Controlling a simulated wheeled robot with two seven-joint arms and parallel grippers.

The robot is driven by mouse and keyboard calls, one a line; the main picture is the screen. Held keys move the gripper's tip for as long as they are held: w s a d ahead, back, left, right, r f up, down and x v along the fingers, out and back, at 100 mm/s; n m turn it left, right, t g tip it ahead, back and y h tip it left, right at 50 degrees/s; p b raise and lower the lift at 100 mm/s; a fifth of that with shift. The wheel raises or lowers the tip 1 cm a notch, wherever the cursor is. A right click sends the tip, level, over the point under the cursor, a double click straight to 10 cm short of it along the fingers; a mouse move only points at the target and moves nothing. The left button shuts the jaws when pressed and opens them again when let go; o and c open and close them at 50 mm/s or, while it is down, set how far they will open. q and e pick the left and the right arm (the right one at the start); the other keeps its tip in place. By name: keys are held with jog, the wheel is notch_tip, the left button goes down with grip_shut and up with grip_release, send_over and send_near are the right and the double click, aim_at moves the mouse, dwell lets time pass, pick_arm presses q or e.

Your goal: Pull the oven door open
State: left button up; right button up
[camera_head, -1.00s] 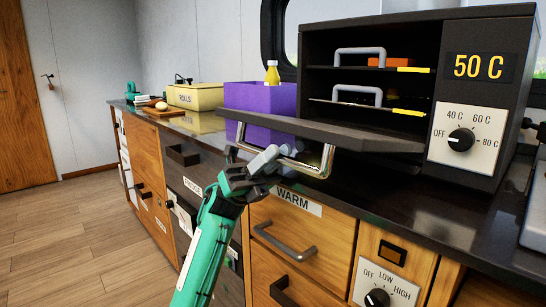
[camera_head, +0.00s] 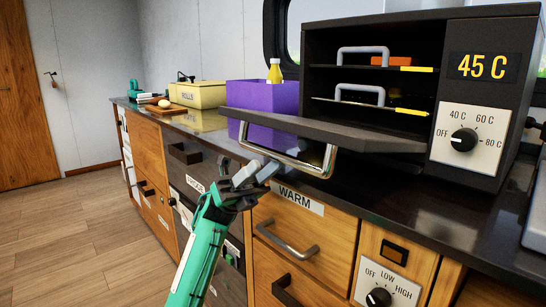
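The black oven (camera_head: 474,25) stands on the counter at the upper right, with a yellow 45 C display and a dial. Its door (camera_head: 330,134) is folded down, nearly level, and juts out over the counter's front edge. The shelves inside are exposed. The metal bar handle (camera_head: 300,168) hangs under the door's front edge. My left gripper (camera_head: 260,172), on a green arm, is just below and left of the handle. Its fingers look slightly apart with nothing between them; whether a fingertip touches the handle is hard to tell. My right gripper is not in view.
Inside the oven are two trays with grey handles (camera_head: 361,92). A purple box (camera_head: 258,95) with a yellow bottle (camera_head: 275,72) stands left of the oven. A yellow rolls bin (camera_head: 195,95) is farther back. Wooden drawers, including WARM (camera_head: 300,198), lie below; the floor at left is clear.

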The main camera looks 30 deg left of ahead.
pick_arm(q)
jog(key=v, duration=0.9)
jog(key=shift+p, duration=0.3)
